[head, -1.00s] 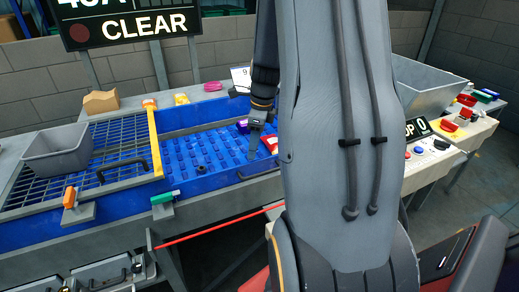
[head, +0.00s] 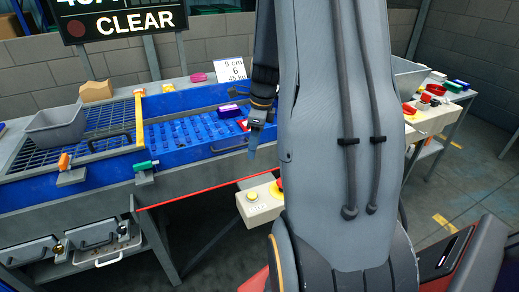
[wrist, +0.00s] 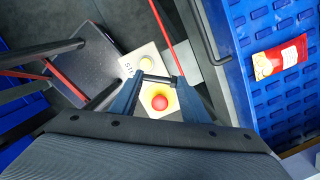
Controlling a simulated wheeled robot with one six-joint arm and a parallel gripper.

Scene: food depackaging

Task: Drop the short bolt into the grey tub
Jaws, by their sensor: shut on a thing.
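My gripper (head: 254,150) hangs just past the front edge of the blue bed, left of my arm. In the wrist view my gripper (wrist: 159,79) is shut on a small dark bolt (wrist: 158,79) lying crosswise between the fingertips. The bolt is too small to make out in the head view. A grey tub (head: 57,134) stands on the mesh grate at the left, well away from my gripper. Another grey bin (head: 408,82) shows at the right, partly hidden behind my arm.
The studded blue bed (head: 185,136) holds a purple block (head: 228,113) and a red packet (wrist: 292,52). A pale control box (wrist: 143,66) with yellow and red buttons is below my gripper.

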